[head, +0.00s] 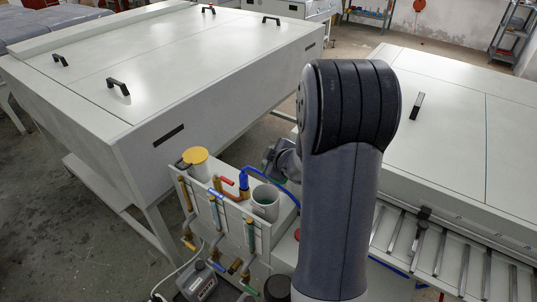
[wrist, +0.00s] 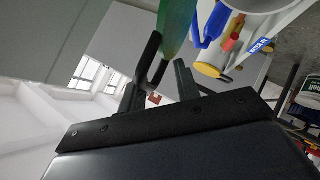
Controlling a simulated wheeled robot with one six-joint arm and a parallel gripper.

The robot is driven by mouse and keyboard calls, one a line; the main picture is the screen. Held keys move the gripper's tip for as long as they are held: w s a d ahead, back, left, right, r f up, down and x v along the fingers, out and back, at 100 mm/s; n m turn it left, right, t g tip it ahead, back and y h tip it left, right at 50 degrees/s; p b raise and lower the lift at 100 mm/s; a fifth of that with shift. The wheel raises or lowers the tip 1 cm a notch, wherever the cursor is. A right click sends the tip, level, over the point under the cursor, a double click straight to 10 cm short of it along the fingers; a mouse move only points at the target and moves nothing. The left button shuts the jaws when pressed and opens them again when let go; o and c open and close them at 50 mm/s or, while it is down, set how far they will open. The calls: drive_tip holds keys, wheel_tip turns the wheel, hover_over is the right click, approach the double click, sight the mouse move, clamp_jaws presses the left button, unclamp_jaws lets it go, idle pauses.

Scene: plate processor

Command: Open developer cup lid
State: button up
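A cup with a yellow lid (head: 196,156) stands at the back left of the small white unit. The lid sits on it. It also shows in the wrist view as a yellow disc (wrist: 209,70). Which one is the developer cup cannot be read.
A blue hose (head: 272,176) arcs behind the grey cup. A large white machine (head: 150,75) stands behind at left, and a roller conveyor (head: 440,250) lies at right. Open floor shows at far left.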

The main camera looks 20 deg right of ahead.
drive_tip(key=p+v, duration=0.1)
drive_tip(key=v, duration=0.9)
drive_tip(key=shift+p, duration=0.4)
drive_tip(key=shift+w+r, duration=0.1)
drive_tip(key=shift+w, duration=0.05)
drive_tip(key=b+x, duration=0.1)
drive_tip(key=x, duration=0.8)
drive_tip(key=shift+w+f+b, duration=0.2)
drive_tip(key=shift+f+b, duration=0.1)
drive_tip(key=shift+b, duration=0.1)
drive_tip(key=shift+r, duration=0.15)
